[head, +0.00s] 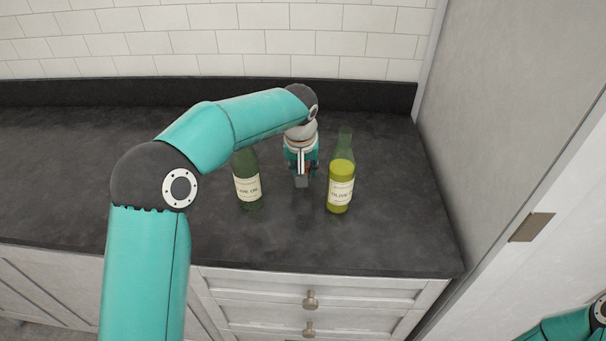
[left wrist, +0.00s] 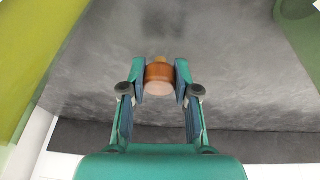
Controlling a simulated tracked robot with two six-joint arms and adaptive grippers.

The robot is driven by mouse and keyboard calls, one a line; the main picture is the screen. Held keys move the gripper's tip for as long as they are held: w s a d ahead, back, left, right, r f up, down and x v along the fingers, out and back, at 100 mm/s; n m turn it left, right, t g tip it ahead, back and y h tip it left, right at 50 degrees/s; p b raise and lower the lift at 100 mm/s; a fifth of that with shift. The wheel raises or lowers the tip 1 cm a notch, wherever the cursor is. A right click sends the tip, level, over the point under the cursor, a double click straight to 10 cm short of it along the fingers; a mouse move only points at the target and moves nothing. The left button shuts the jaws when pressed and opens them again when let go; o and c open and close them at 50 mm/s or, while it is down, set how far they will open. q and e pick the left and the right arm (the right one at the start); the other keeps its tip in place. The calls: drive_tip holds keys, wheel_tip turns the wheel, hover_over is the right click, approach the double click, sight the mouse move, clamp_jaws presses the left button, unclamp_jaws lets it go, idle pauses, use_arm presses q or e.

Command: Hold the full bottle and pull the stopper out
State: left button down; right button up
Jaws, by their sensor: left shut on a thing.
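The full bottle (head: 341,185), clear green glass with yellow-green oil and a pale label, stands upright on the dark counter. Its neck shows no stopper. A second bottle (head: 248,188), darker green with a similar label, stands to its left; its top is hidden behind my left arm. My left gripper (head: 301,181) points down between the two bottles, apart from both. In the left wrist view its jaws (left wrist: 160,82) are shut on the stopper (left wrist: 159,88), an orange-brown cork with a paler end. The full bottle fills the left edge there (left wrist: 28,60). My right gripper is out of view.
The dark counter (head: 380,240) is bare around the bottles. A white tiled wall (head: 330,45) with a dark upstand closes the back. A pale cabinet side (head: 510,120) rises at the right. Drawers (head: 310,290) sit below the front edge.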

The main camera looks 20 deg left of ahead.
use_arm(q)
drive_tip(key=shift+f, duration=1.05)
drive_tip(key=shift+f, duration=0.15)
drive_tip(key=c, duration=0.9)
unclamp_jaws()
drive_tip(key=shift+o, duration=0.2)
drive_tip(key=v, duration=1.2)
